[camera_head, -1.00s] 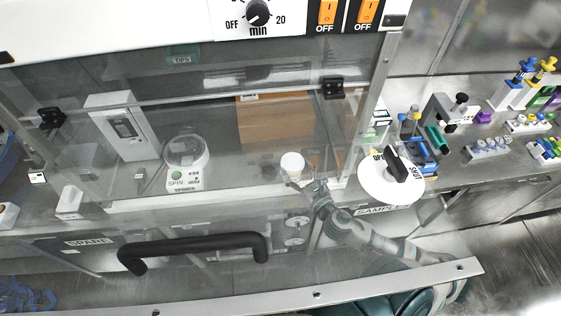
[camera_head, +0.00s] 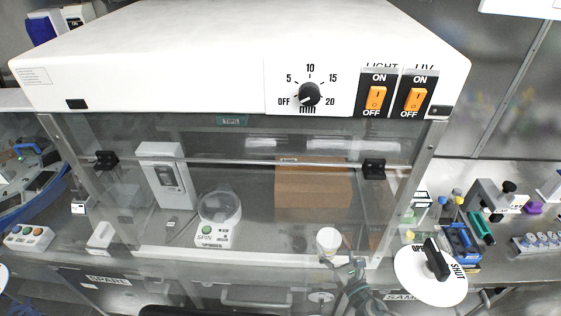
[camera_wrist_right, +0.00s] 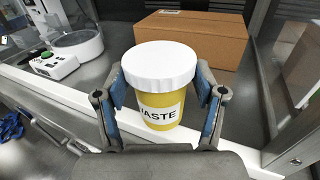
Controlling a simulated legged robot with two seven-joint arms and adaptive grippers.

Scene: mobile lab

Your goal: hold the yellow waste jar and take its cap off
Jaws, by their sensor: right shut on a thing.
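The yellow waste jar (camera_wrist_right: 166,108) stands upright between the two blue-padded fingers of my right gripper (camera_wrist_right: 163,98) in the right wrist view. Its white ribbed cap (camera_wrist_right: 161,66) is on top, above the fingers. A label on its front reads "WASTE", partly cut off. In the head view the white cap (camera_head: 329,239) shows near the front edge of the glass-fronted cabinet. My right gripper (camera_head: 341,262) is just below it there, seen blurred through the glass. My right gripper is shut on the jar. My left gripper is not in view.
A cardboard box (camera_head: 312,190) stands behind the jar. A small spin device (camera_head: 219,218) with a clear lid is to the left. The cabinet's white front sill (camera_head: 260,258) runs across. A round white OPEN/SHUT dial (camera_head: 430,275) is to the right.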

